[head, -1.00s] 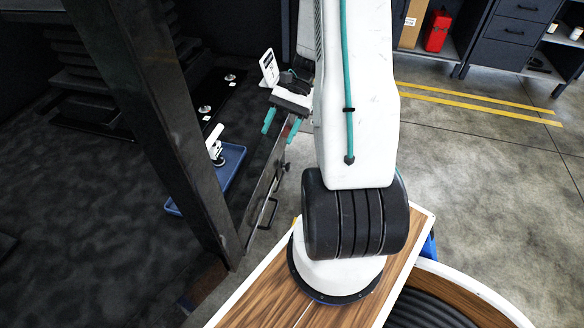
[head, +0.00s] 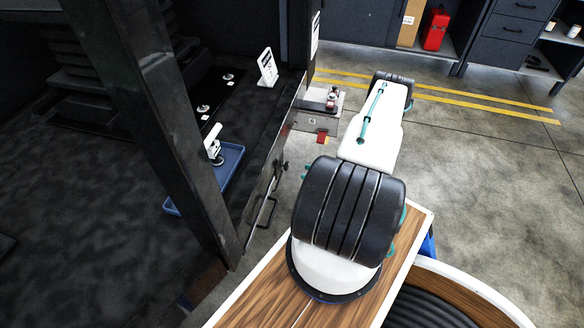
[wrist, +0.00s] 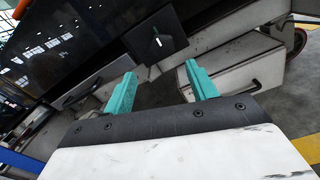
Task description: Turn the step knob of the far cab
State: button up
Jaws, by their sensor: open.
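In the wrist view a black square plate (wrist: 160,44) on the cab's dark side carries a small knob (wrist: 158,40) with a pale pointer line. It lies beyond my gripper (wrist: 162,86), a little above the gap between the two teal fingers. The fingers are apart, with nothing between them, and do not touch the knob. I cannot tell from this view alone which cab the plate is on. The knob plate cannot be made out there.
Grey step boxes (wrist: 235,75) with dark handles lie beyond the fingers. Open floor (head: 480,170) lies to the right.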

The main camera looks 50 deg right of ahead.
aim_at(285, 166)
jog(key=x, duration=0.7)
jog(key=shift+w+d+r, duration=0.15)
jog(key=shift+w+r, duration=0.1)
jog(key=shift+w, duration=0.25)
jog(key=shift+c, duration=0.4)
jog(key=c, duration=0.9)
